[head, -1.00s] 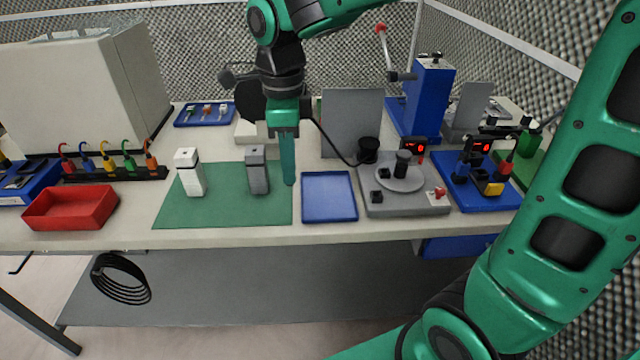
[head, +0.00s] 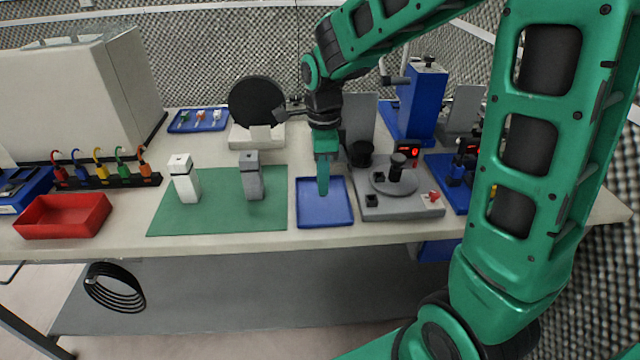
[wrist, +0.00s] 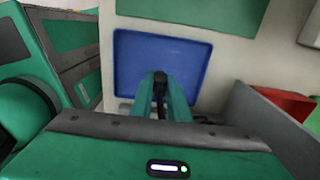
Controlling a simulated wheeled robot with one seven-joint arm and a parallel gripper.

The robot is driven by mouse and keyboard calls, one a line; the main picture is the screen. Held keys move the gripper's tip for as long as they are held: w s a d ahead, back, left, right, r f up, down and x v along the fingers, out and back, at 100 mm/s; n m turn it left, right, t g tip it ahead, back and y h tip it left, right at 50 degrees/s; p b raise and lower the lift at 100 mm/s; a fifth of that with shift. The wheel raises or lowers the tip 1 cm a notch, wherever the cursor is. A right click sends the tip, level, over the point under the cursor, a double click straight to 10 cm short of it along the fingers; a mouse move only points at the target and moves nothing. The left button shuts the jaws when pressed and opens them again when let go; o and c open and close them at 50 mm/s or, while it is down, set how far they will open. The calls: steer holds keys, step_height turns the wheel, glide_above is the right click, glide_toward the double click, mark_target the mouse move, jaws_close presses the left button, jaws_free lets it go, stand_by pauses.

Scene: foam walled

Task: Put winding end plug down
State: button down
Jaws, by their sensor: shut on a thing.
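My gripper (head: 323,190) points down over the blue tray (head: 340,216), its fingertips low over the tray floor. In the wrist view the green fingers (wrist: 162,80) are close together, with a small dark piece (wrist: 160,86) between them. I take this for the winding end plug. It is mostly hidden by the fingers, and the head view does not show it clearly. The blue tray also shows in the wrist view (wrist: 130,55) and looks otherwise empty. I cannot tell whether the plug touches the tray.
A green mat (head: 220,218) with a white block (head: 185,180) and a grey block (head: 251,178) lies left of the tray. A grey fixture (head: 415,203) with a round plate stands close on the right. A red bin (head: 62,216) and a rack of coloured leads (head: 105,178) are far left.

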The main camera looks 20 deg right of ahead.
steer(key=shift+f, duration=0.8)
steer(key=shift+f, duration=0.1)
steer(key=c, duration=1.7)
jaws_free()
step_height(320, 180, up, 12)
steer(key=shift+r, duration=0.15)
steer(key=s+d+f+n, duration=0.2)
steer(key=s+d+n, duration=0.3)
steer(key=s, duration=0.3)
steer(key=s+d+f+n, duration=0.2)
steer(key=s+d+n, duration=0.3)
steer(key=s, duration=0.3)
steer(key=s+d+f+n, duration=0.2)
steer(key=s+d+n, duration=0.3)
steer(key=s, duration=0.4)
steer(key=shift+d+f, duration=0.2)
steer(key=shift+d, duration=0.6)
